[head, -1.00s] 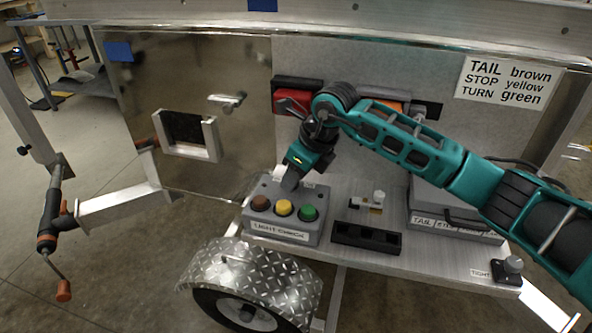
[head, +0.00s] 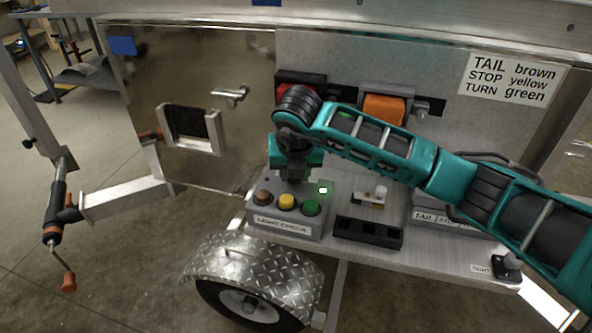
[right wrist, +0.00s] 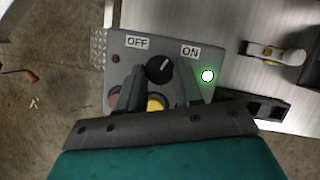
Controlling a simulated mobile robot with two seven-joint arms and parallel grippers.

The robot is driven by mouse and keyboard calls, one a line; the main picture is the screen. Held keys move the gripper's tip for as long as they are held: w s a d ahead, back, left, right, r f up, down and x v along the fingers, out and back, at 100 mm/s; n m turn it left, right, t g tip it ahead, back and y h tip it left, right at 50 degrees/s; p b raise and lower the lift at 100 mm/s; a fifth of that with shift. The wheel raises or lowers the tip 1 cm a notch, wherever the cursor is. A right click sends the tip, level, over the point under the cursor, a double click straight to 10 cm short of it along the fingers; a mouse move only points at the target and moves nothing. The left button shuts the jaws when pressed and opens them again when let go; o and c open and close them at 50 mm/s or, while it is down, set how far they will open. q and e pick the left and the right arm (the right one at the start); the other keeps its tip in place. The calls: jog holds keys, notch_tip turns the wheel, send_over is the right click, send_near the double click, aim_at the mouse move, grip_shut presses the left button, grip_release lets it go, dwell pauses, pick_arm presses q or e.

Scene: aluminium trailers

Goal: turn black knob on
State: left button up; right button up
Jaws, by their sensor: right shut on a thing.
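The black knob (right wrist: 160,69) sits on top of the grey light check box (head: 262,221), between the OFF and ON labels. Its white pointer line leans up and right, toward ON. A round lamp (right wrist: 208,76) beside the ON label glows green; it also shows lit in the head view (head: 323,190). My right gripper (right wrist: 159,76) is shut on the knob, with one finger on each side. In the head view my right gripper (head: 292,180) comes down over the box and hides the knob. My left gripper is not in view.
Brown (head: 262,196), yellow (head: 287,202) and green (head: 311,207) buttons line the front of the box. A black socket block (head: 368,233) and a small white-topped part (head: 378,194) lie to its right. A diamond-plate fender (head: 250,265) is below.

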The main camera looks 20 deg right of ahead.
jog(key=shift+w+a+m+g+h, duration=0.15)
jog(key=shift+m+h, duration=0.2)
jog(key=shift+m, duration=0.65)
jog(key=shift+s+m+g+h, duration=0.15)
jog(key=shift+m+h, duration=0.2)
jog(key=shift+m, duration=0.65)
jog(key=shift+w, duration=0.1)
jog(key=o, duration=1)
jog(key=p+v, duration=0.2)
jog(key=v, duration=1.1)
